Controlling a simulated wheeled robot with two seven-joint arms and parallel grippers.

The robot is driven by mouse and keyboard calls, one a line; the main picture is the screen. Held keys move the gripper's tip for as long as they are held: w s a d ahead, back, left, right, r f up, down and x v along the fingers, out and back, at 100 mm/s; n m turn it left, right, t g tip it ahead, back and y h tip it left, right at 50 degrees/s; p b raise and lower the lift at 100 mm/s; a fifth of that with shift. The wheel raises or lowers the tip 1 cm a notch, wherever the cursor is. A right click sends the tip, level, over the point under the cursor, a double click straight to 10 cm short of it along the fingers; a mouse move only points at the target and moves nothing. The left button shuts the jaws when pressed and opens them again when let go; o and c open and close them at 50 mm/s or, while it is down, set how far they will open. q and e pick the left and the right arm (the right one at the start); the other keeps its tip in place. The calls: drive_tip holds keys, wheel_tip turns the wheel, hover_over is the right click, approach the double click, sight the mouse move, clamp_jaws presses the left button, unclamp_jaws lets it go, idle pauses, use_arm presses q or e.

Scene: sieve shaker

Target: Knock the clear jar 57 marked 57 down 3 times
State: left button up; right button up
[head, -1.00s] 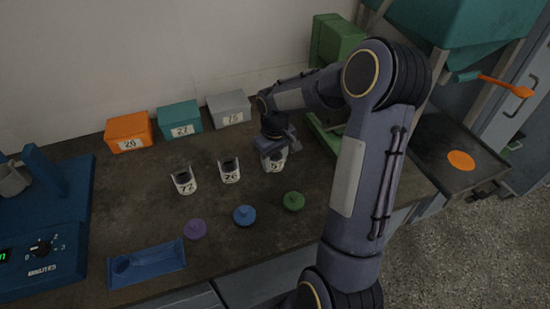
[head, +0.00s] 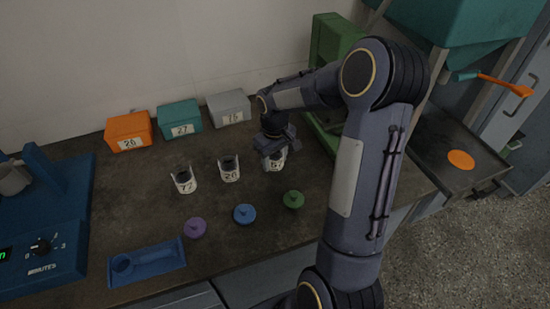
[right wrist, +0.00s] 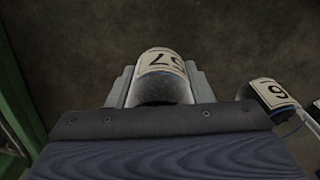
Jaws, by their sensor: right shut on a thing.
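The clear jar 57 (head: 275,162) stands upright on the dark bench, the rightmost of three jars in the head view. Its white label reads 57 in the right wrist view (right wrist: 161,64), and dark material shows inside. My right gripper (head: 270,148) is shut on it from above, one finger on each side. I cannot tell whether the jar's base touches the bench. My left gripper is not in view.
Jars 26 (head: 230,170) and 77 (head: 185,181) stand to the left. Purple (head: 195,228), blue (head: 244,214) and green (head: 293,200) lids lie in front. Orange (head: 129,131), teal (head: 180,119) and grey (head: 229,107) boxes line the wall. A green machine (head: 334,40) stands behind my arm.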

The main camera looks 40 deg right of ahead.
drive_tip(key=shift+s+f, duration=0.25)
drive_tip(key=shift+f, duration=0.35)
drive_tip(key=o, duration=1.2)
drive_tip(key=shift+r, duration=0.2)
wheel_tip(320, 180, up, 9)
drive_tip(key=shift+w+d+f+p, duration=0.15)
drive_tip(key=shift+d+f+p, duration=0.05)
drive_tip(key=shift+d+p, duration=0.1)
